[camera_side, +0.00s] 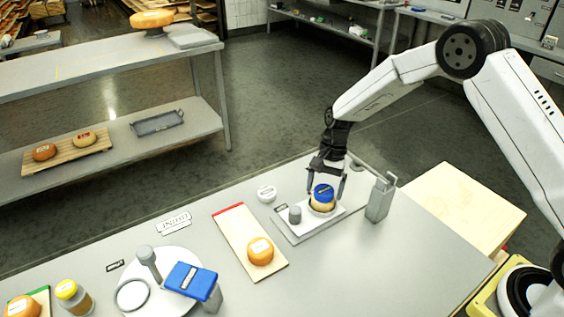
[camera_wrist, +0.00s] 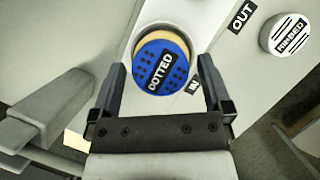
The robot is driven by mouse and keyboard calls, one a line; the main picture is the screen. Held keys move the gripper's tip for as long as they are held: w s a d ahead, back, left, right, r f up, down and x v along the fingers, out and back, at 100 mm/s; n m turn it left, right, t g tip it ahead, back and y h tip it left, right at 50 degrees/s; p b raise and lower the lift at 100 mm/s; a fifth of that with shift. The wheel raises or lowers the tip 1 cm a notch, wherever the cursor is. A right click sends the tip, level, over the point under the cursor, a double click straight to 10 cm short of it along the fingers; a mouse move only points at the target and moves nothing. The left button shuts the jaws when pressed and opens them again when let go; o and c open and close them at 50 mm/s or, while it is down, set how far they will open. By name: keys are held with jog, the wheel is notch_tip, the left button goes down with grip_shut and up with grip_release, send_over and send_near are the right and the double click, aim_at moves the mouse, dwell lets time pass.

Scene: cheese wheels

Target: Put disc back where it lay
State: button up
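A blue disc (camera_side: 324,190) sits on top of a small yellow cheese wheel (camera_side: 322,208). In the wrist view the blue disc (camera_wrist: 158,73) reads DOTTED. My gripper (camera_side: 326,189) points down over the blue disc. In the wrist view my gripper (camera_wrist: 162,84) is open, with a finger on either side of the disc and a gap showing at both. The cheese is mostly hidden under the disc.
An OUT label (camera_wrist: 241,16) lies near the white disc. A board (camera_side: 232,226) holds an orange cheese (camera_side: 260,251). A blue-topped block (camera_side: 190,280) stands front left.

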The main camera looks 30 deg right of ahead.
jog(key=c, duration=1.2)
jog(key=shift+r, duration=0.1)
jog(key=shift+r, duration=0.75)
jog(key=shift+s+d+r, duration=0.2)
jog(key=shift+s+r, duration=1.7)
jog(key=shift+s, duration=0.4)
jog(key=shift+s+d+r, duration=0.15)
jog(key=shift+s+r, duration=1.7)
jog(key=shift+s, duration=0.5)
jog(key=shift+s+d+r, duration=0.2)
jog(key=shift+s+r, duration=1.7)
jog(key=shift+s, duration=0.4)
